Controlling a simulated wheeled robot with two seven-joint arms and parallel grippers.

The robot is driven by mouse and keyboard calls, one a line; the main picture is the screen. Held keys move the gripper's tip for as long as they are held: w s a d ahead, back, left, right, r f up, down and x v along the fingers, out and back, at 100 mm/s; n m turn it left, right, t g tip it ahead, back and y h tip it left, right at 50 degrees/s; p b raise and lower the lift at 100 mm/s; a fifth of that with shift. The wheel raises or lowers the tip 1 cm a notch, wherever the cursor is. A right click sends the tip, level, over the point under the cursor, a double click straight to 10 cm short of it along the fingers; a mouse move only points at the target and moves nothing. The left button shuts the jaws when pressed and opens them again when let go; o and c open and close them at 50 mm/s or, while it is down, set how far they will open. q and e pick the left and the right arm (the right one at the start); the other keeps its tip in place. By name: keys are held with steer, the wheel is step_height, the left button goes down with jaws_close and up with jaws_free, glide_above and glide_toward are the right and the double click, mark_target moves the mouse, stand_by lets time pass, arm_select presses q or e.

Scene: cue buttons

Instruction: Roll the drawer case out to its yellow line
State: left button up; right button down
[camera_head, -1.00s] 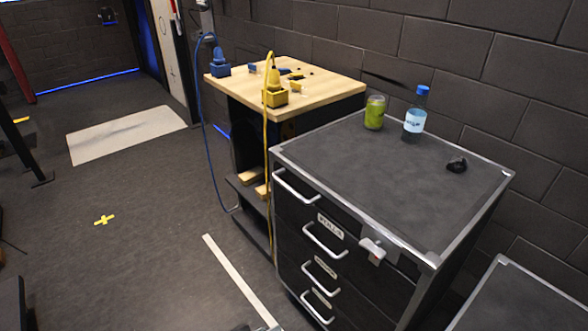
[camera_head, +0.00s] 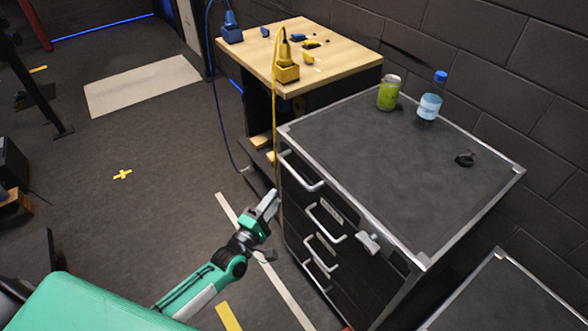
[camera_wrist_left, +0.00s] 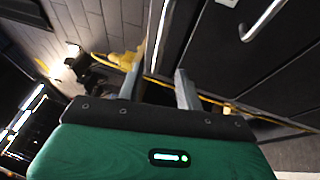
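The drawer case (camera_head: 345,225) is black with silver edges and several silver bar handles. It stands at the right of centre in the head view, beside the wooden-topped bench. A yellow strip (camera_head: 228,316) lies on the floor at the bottom edge, left of the case's front. My left gripper (camera_head: 268,205) is in front of the case's left part, near the handles. In the left wrist view its fingers (camera_wrist_left: 158,84) are apart, with nothing clearly held between them. The case's dark front and a handle (camera_wrist_left: 262,20) show beyond them. My right gripper is out of view.
A can (camera_head: 389,93), a blue-capped bottle (camera_head: 431,97) and a small dark object (camera_head: 465,158) stand on the case. A yellow cable (camera_head: 276,120) hangs from the bench (camera_head: 300,75) near the case's left side. A white floor line (camera_head: 275,268) runs before the case. Open floor lies left.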

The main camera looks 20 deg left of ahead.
mark_target(293, 171)
arm_select(q)
steer(key=p+x, duration=0.2)
steer(key=x, duration=0.9)
steer(key=shift+w, duration=0.15)
steer(key=shift+c, duration=0.3)
steer(key=shift+f, duration=0.1)
jaws_close()
